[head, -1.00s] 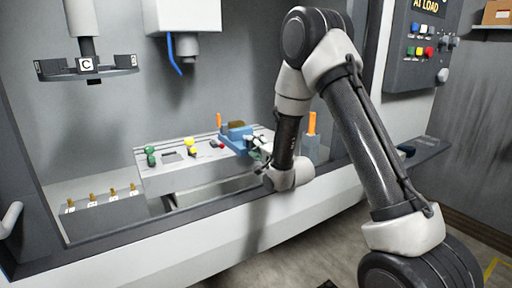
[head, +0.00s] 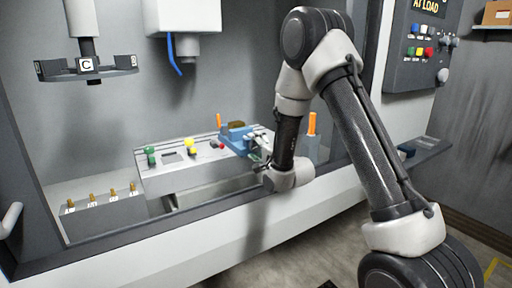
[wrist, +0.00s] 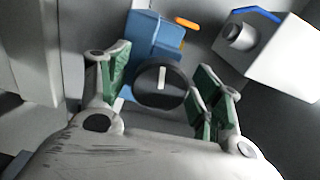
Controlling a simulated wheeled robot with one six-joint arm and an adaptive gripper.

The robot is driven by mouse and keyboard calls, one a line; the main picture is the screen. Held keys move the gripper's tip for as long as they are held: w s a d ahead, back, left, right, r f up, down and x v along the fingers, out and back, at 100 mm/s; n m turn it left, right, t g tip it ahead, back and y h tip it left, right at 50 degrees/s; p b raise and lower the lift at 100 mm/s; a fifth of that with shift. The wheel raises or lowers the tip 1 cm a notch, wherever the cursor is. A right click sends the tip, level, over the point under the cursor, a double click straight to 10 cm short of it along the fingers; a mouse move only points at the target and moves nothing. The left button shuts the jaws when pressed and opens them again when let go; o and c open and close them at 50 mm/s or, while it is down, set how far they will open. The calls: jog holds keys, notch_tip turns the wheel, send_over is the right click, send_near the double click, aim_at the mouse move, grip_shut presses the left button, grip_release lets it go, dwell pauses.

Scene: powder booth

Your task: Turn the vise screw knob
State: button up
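The blue vise (head: 232,137) stands on the right part of the grey machine table, and its blue body (wrist: 152,45) fills the upper middle of the wrist view. Its screw knob (wrist: 178,93) is a dark round disc with a pale bar mark, facing the wrist camera. My gripper (wrist: 160,88) is open, with one green-padded finger on each side of the knob. A gap shows at the left finger; the right finger is close to the knob's edge, and I cannot tell if it touches. In the head view my gripper (head: 259,155) is at the vise's right end, and the knob is hidden.
The table (head: 165,182) also carries green, yellow and red knobs to the left. A white housing (head: 183,17) with a blue hose and a tool carousel (head: 60,68) hang above. An orange-topped post (head: 312,124) stands right of my wrist. The booth's front sill runs below my arm.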

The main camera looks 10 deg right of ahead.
jog(key=shift+s, duration=0.1)
jog(key=v, duration=0.7)
jog(key=shift+s+r, duration=0.1)
